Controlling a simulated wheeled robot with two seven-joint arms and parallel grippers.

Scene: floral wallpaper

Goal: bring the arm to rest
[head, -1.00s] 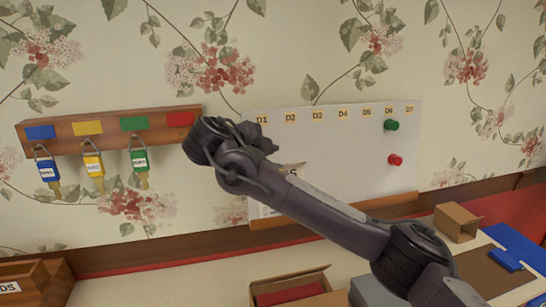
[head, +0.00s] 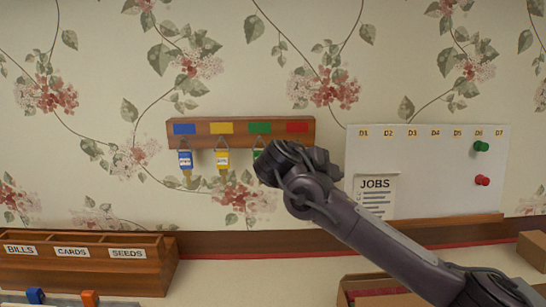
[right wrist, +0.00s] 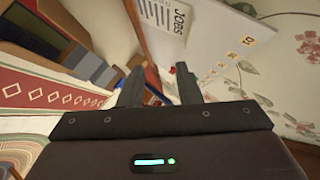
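My right arm comes in from the lower right of the head view. Its gripper (head: 290,165) is raised in front of the wall, below the red end of the key rack. The fingers are hard to make out there. In the right wrist view the two fingers of the right gripper (right wrist: 159,75) stand apart with nothing visible held between them. My left gripper is not in view.
A wooden rack (head: 240,130) holds blue (head: 185,160), yellow (head: 222,160) and partly hidden green tags. A whiteboard (head: 430,150) with a JOBS sheet (head: 374,196) is to the right. A labelled wooden organiser (head: 85,266) stands at lower left; an open box (head: 375,288) is below my arm.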

